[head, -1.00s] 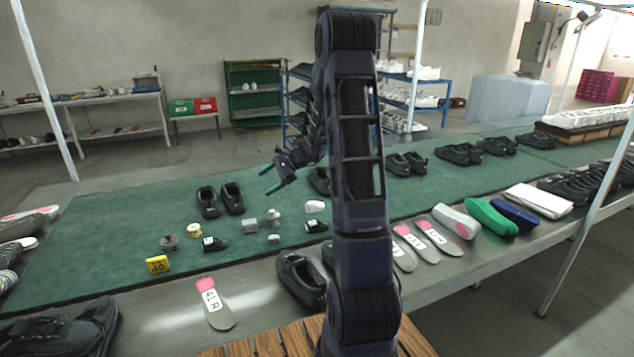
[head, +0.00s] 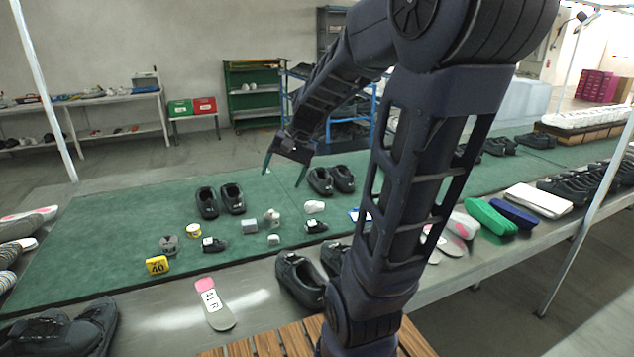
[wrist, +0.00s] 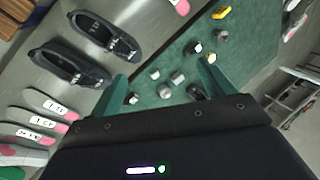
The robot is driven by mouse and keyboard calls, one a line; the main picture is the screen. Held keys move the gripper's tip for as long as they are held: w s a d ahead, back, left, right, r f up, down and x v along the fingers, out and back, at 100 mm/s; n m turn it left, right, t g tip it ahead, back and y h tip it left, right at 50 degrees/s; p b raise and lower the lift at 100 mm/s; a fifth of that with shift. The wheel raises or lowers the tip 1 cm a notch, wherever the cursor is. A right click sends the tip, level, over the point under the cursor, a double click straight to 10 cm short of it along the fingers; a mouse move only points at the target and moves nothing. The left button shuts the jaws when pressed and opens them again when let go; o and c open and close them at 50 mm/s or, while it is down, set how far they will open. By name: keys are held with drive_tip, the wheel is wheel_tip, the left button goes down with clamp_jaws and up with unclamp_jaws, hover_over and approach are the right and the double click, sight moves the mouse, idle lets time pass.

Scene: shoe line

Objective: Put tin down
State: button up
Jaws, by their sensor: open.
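My gripper (head: 284,174) is open and empty, fingers pointing down, above the green mat. In the wrist view its two fingers (wrist: 162,72) are wide apart, with small items beyond them. Several small items stand on the mat: a round yellow-and-white tin (head: 193,231), a dark grey round tin (head: 169,243), a grey block (head: 249,226), a metallic piece (head: 271,217) and a white piece (head: 314,206). I cannot tell which tin the task means. None touches my gripper.
A yellow tag marked 40 (head: 157,265) lies near the mat's front edge. Black shoes (head: 220,200) stand behind the small items; more black shoes (head: 300,278) and an insole (head: 214,303) lie in front. The mat's left part (head: 110,235) is clear.

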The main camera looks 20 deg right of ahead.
drive_tip(key=s+d+r+n+t+h, duration=0.1)
drive_tip(key=s+d+n+h, duration=0.1)
drive_tip(key=s, duration=0.4)
drive_tip(key=s+d+r+n+t+h, duration=0.1)
drive_tip(key=s+d+n+h, duration=0.1)
drive_tip(key=s, duration=0.5)
drive_tip(key=shift+d+n, duration=0.4)
drive_tip(key=shift+s+r, duration=0.1)
idle(3.7)
